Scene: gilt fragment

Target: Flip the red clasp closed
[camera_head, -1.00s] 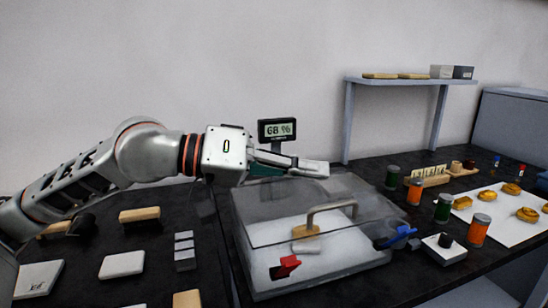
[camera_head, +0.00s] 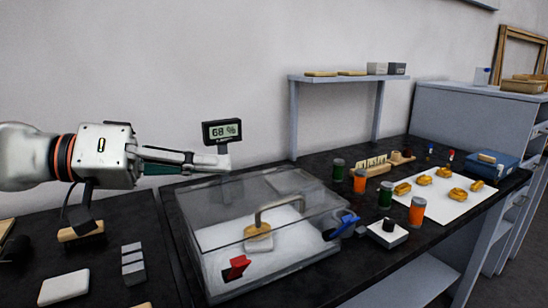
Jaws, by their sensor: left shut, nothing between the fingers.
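The red clasp (camera_head: 238,267) is on the front left side of a clear lidded box (camera_head: 205,215) and stands up at a tilt. I cannot tell whether it is latched. A blue clasp (camera_head: 343,226) is at the box's right side. The lid is down, with a curved handle (camera_head: 282,208) on top. My left gripper (camera_head: 226,161) is shut and empty, above the box's back left part and beyond the red clasp. My right gripper is out of view.
A humidity display (camera_head: 222,131) reading 68 % stands behind the box. Green and orange jars (camera_head: 417,211) stand to the right, near a white sheet (camera_head: 458,207) with gilt pieces. Blocks and a white pad (camera_head: 64,287) lie at left. A shelf (camera_head: 350,78) stands behind.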

